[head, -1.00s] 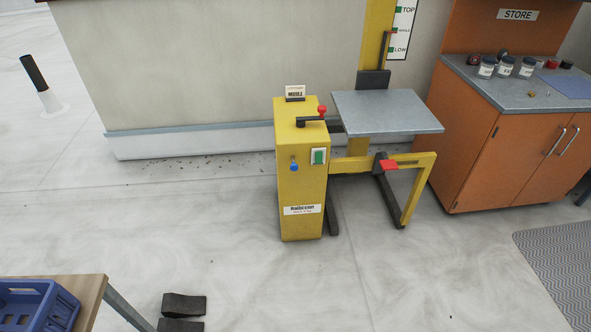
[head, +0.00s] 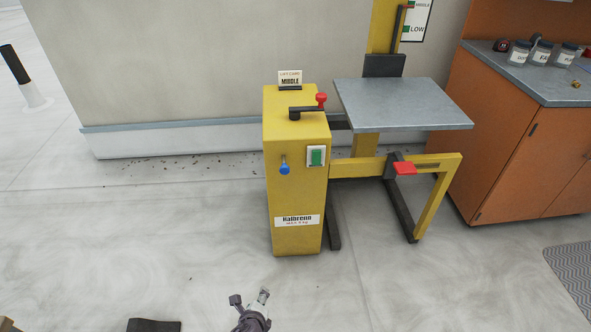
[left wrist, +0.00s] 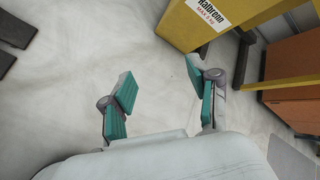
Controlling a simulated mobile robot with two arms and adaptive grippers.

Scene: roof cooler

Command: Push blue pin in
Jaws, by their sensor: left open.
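The blue pin (head: 284,169) is a small blue knob on the front face of the yellow lift cabinet (head: 296,195), left of a green button (head: 317,157). Whether the pin stands out or sits in is too small to tell. My left gripper (head: 250,298) is at the bottom of the head view, in front of and below the cabinet, apart from it. In the left wrist view its teal-padded fingers (left wrist: 159,94) are spread and empty, with the cabinet's lower part (left wrist: 185,30) beyond them. The pin is not in the left wrist view. My right gripper is not in view.
An orange cupboard (head: 520,150) stands at the right. The floor before the cabinet is clear.

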